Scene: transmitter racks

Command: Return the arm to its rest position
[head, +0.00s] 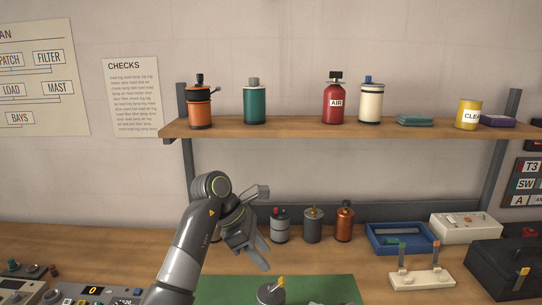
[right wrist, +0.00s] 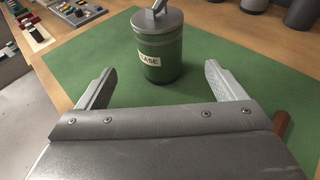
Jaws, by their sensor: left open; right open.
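My left arm reaches in from the bottom of the head view. Its gripper (head: 252,230) is open and empty, raised above the bench in front of the lower row of cans. My right gripper (right wrist: 160,66) shows in the right wrist view with its fingers spread wide. A green can (right wrist: 160,52) with a grey lid and a label ending in "ASE" stands upright on the green mat (right wrist: 80,65), beyond and between the fingers. The fingers look apart from it. The right gripper is not visible in the head view.
The shelf (head: 300,127) holds several cans and bottles. On the bench stand a blue tray (head: 375,243), a white box (head: 466,228), a white stand (head: 421,279) and a black case (head: 497,262). A grey-lidded can (head: 270,294) stands on the mat, below the left gripper.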

